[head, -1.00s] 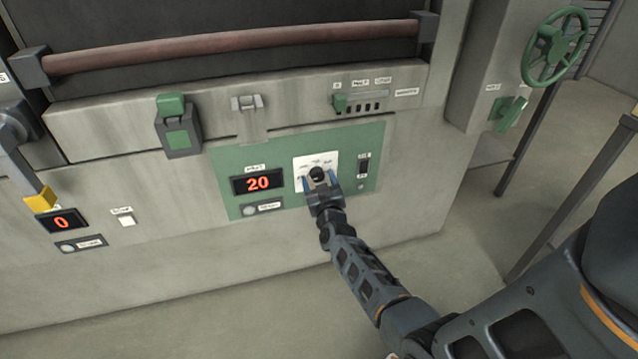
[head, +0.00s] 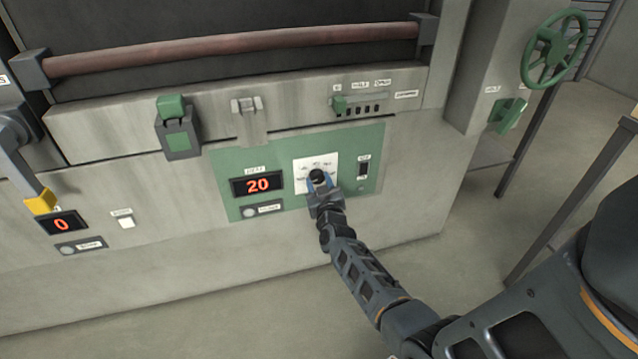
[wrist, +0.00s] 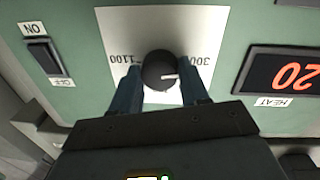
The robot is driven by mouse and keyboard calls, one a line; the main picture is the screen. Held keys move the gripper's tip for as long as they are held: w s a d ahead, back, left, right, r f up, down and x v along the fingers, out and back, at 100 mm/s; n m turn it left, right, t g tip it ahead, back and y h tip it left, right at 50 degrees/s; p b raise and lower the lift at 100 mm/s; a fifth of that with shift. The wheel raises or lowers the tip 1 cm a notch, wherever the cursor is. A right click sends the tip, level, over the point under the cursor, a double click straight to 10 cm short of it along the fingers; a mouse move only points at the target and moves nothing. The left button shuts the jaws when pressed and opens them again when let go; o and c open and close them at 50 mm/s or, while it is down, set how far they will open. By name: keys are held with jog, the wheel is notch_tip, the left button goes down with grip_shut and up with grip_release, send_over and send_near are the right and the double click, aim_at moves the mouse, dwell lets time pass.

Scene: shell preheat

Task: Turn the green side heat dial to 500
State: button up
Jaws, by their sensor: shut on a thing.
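The heat dial (head: 317,176) is a round black knob on a white scale plate (head: 303,163) in the green panel. In the wrist view, which is upside down, the dial (wrist: 160,68) carries a short white pointer mark aimed at the picture's right, towards the 300 label (wrist: 190,61). The 1100 label (wrist: 124,59) is on the other side; the 500 mark cannot be read. My gripper (wrist: 161,82) is shut on the dial, one blue finger on each side. The red heat display (head: 257,185) reads 20.
An ON/OFF switch (head: 363,167) is right of the dial. A button (head: 250,212) sits under the display. A slider (head: 340,104) and a green latch (head: 178,125) are above. A second display (head: 62,222) reading 0 is at the left.

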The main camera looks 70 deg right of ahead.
jog(key=m, duration=0.4)
jog(key=shift+m+y, duration=0.3)
jog(key=shift+m, duration=0.1)
jog(key=shift+m+b, duration=0.3)
jog(key=shift+m, duration=1.9)
jog(key=shift+r, duration=0.1)
jog(key=o, duration=1.1)
jog(key=shift+c, duration=0.2)
jog(key=shift+a, duration=0.1)
jog(key=p+v, duration=0.3)
jog(key=v, duration=0.4)
jog(key=shift+s+a, duration=0.2)
jog(key=shift+s, duration=0.1)
